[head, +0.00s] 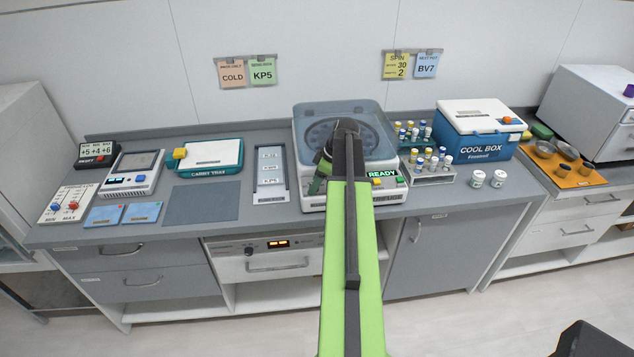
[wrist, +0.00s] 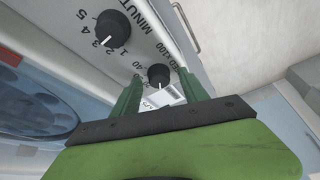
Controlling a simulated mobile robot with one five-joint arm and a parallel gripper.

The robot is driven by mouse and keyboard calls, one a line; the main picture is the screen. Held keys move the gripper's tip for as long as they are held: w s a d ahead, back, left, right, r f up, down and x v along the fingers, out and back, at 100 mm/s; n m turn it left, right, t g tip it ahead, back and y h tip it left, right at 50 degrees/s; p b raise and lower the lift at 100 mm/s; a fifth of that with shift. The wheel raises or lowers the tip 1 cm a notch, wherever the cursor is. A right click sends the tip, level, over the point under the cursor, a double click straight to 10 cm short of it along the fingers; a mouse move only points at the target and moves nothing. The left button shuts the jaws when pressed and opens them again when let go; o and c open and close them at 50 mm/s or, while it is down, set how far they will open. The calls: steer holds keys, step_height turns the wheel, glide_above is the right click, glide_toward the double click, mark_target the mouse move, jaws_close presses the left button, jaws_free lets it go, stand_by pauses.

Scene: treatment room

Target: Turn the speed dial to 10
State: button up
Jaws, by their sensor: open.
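The speed dial (wrist: 158,76) is a black knob with a white pointer on a pale panel in the wrist view. The lettering beside it ends in "ED x100"; a "40" is readable, other numbers are partly hidden. Its pointer is toward the bottom of the picture; the number it marks cannot be read. My gripper (wrist: 160,92) is open, with its green fingers on either side of the dial's place in the picture; contact cannot be told. The centrifuge (head: 375,112) with a clear lid and a green READY display stands mid-counter in the head view. My arm hides its dials there.
The minutes dial (wrist: 112,28) sits beside the speed dial. A rack of vials (head: 432,178) stands right of the centrifuge, a card holder (head: 271,190) left. A yellow SPIN note (head: 397,65) shows 30 and 2. The grey mat (head: 201,205) is bare.

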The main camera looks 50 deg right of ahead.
steer(key=p+v, duration=1.6)
steer(key=v, duration=0.1)
steer(key=shift+s+d+r, duration=0.1)
steer(key=shift+s, duration=0.05)
